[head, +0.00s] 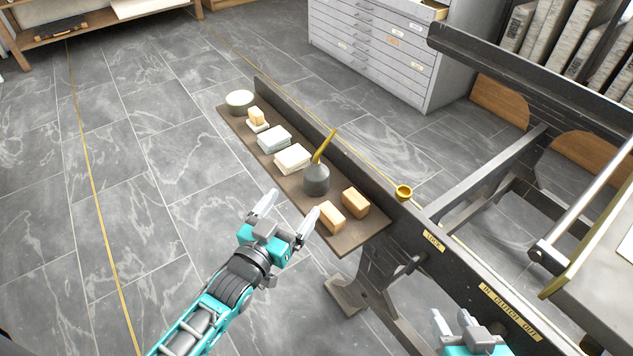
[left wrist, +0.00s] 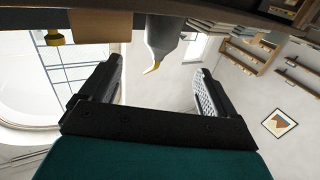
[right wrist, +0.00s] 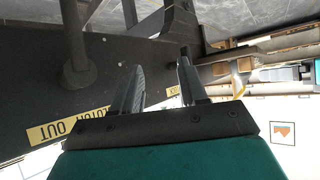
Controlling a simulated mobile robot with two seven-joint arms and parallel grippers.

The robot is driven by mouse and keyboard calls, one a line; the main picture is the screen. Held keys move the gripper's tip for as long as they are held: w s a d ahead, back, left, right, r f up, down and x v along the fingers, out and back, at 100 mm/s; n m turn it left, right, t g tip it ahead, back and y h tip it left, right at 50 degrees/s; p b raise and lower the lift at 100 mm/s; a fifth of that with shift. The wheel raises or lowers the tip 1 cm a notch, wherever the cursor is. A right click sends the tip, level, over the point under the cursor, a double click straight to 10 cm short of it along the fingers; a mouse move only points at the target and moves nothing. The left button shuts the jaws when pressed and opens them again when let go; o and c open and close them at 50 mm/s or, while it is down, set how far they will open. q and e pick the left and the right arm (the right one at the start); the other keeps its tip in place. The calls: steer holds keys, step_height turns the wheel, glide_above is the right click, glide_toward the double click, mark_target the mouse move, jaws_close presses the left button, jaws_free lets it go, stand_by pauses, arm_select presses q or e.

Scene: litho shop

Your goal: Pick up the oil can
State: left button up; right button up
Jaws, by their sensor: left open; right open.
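The oil can (head: 316,181) has a dark grey round body and a long brass spout that leans up to the right. It stands on a narrow brown shelf (head: 345,243) along the press side. In the left wrist view the oil can (left wrist: 162,40) appears upside down beyond the fingers, between them. My left gripper (head: 291,207) is open and empty, in front of the shelf and short of the can. My right gripper (right wrist: 157,85) is open and empty; in the head view it is at the bottom right edge, by the press's labelled beam.
Two wooden blocks (head: 332,217) sit right of the can on the shelf. Folded cloths (head: 293,158), a small block on a pad and a round tin (head: 240,98) sit left of it. A dark rail (head: 290,118) runs behind. A brass cup (head: 403,192) is on the beam.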

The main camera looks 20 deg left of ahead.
mark_target(310, 180)
arm_select(q)
steer(key=w, duration=0.3)
steer(key=shift+w+d, duration=0.2)
steer(key=shift+w+d+b, duration=0.2)
steer(key=shift+w+b, duration=0.1)
steer(key=shift+w, duration=0.7)
steer(key=shift+w+d+b, duration=0.25)
steer(key=shift+w, duration=0.75)
steer(key=shift+w+d+b, duration=0.2)
steer(key=shift+w+b, duration=0.1)
steer(key=shift+w, duration=0.7)
steer(key=c, duration=1)
